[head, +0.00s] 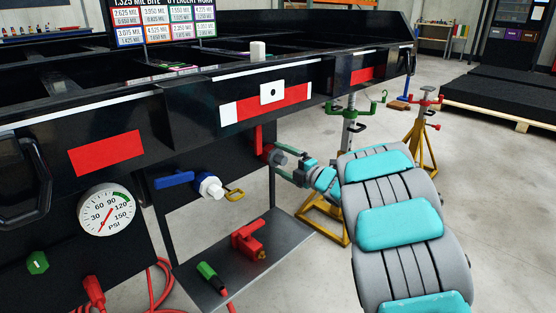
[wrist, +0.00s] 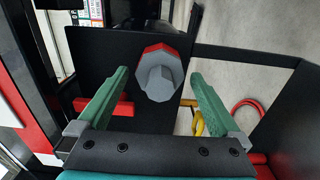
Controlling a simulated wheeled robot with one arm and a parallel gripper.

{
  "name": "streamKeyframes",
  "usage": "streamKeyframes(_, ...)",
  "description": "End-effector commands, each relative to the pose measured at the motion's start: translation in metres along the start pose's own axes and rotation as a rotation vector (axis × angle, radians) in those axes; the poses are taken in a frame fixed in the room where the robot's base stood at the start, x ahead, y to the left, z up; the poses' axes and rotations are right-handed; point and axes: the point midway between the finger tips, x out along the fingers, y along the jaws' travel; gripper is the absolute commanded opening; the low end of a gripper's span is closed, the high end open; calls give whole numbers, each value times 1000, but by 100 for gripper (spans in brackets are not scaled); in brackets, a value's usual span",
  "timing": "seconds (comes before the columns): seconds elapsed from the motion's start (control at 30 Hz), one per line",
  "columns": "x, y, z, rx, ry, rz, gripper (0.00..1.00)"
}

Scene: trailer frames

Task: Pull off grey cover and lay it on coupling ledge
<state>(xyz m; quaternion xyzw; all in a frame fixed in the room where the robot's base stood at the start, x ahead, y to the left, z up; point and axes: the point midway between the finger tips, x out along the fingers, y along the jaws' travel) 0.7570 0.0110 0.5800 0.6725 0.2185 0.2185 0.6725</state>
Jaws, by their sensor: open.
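The grey cover (head: 280,158) sits on the end of a red coupling (head: 262,148) under the trailer frame. In the wrist view the grey cover (wrist: 160,82) faces me, with a red rim (wrist: 152,50) behind it. My gripper (head: 280,153) is at the cover, and its green fingers also show in the wrist view (wrist: 159,77). The fingers are open, one on each side of the cover, with a visible gap on both sides. The coupling ledge (head: 290,238), a grey shelf, lies below. A red fitting (head: 248,241) and a green plug (head: 211,277) are on it.
A blue-handled valve with a white fitting (head: 209,186) and a yellow ring (head: 235,195) is left of the coupling. A pressure gauge (head: 107,209) is further left. Yellow jack stands (head: 424,138) stand behind my arm. The ledge's right part looks bare.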

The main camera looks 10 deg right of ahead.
Motion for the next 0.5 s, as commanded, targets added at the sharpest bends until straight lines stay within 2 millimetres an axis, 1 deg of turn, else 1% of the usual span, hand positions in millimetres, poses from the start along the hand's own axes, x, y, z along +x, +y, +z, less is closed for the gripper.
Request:
streamKeyframes(0.03, 0, 0, 0, 0, 0, 0, 100)
streamKeyframes(0.07, 0, 0, 0, 0, 0, 0, 97)
streamKeyframes(0.5, 0, 0, 0, 0, 0, 0, 47)
